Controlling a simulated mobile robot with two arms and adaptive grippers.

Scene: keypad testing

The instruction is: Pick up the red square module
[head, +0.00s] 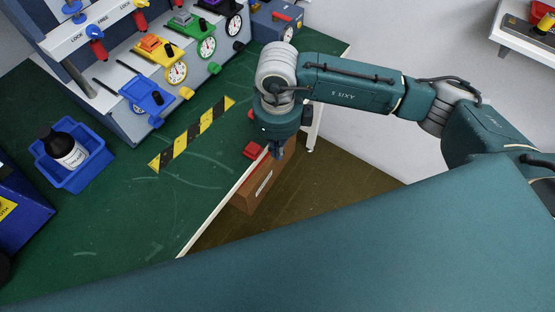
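A small red square module (253,150) lies on the green table (110,225), close to its right edge. My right gripper (278,152) points down just to the right of the module, near the table edge. Its dark fingers look small and close together, and I cannot tell whether they are open or shut. From this angle I cannot tell whether they touch the module. My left gripper is not in view.
A test panel with coloured fixtures and dials (155,65) stands at the back left. A blue bin (92,152) holds a dark bottle (62,147). A yellow-black strip (192,134) marks the table. A brown box (258,190) sits below the table edge.

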